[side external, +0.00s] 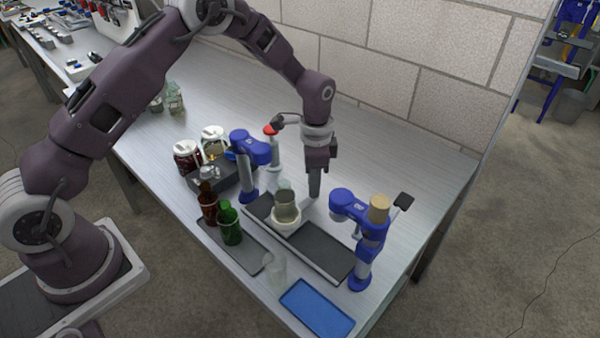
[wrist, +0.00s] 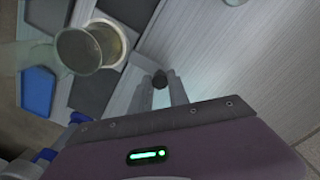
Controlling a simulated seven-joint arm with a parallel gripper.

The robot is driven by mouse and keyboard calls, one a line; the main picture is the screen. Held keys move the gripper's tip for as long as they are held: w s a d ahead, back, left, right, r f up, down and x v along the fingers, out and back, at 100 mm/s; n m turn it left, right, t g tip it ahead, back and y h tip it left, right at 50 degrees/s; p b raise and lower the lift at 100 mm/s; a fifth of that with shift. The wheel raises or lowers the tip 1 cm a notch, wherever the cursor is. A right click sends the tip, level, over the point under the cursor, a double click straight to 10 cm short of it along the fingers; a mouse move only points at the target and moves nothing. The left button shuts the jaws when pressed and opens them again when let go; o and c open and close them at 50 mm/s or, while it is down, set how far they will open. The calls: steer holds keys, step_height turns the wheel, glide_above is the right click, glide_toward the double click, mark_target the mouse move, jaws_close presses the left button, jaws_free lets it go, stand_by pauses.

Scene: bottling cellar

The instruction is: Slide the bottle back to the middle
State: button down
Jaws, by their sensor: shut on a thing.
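A clear glass bottle (side external: 285,203) stands upright in a round pale holder (side external: 286,220) on a long dark track (side external: 322,255). In the wrist view the bottle (wrist: 82,50) is at the upper left, with the holder (wrist: 112,32) around its base. My gripper (side external: 315,194) points down just behind and to the right of the bottle, not around it. In the wrist view my fingertips (wrist: 160,80) are closed on a small dark knob (wrist: 160,78). Whether the knob joins the holder cannot be seen.
A blue clamp-like station (side external: 248,150) stands at the track's left end, another (side external: 368,230) at its right end. A green bottle (side external: 229,224) and a brown bottle (side external: 208,204) stand in front. A blue tray (side external: 317,307) lies near the table's front edge.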

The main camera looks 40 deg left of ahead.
steer(key=shift+d, duration=1.9)
steer(key=c, duration=1.3)
jaws_free()
steer(key=shift+o, duration=0.2)
steer(key=shift+r, duration=0.15)
step_height(320, 180, up, 7)
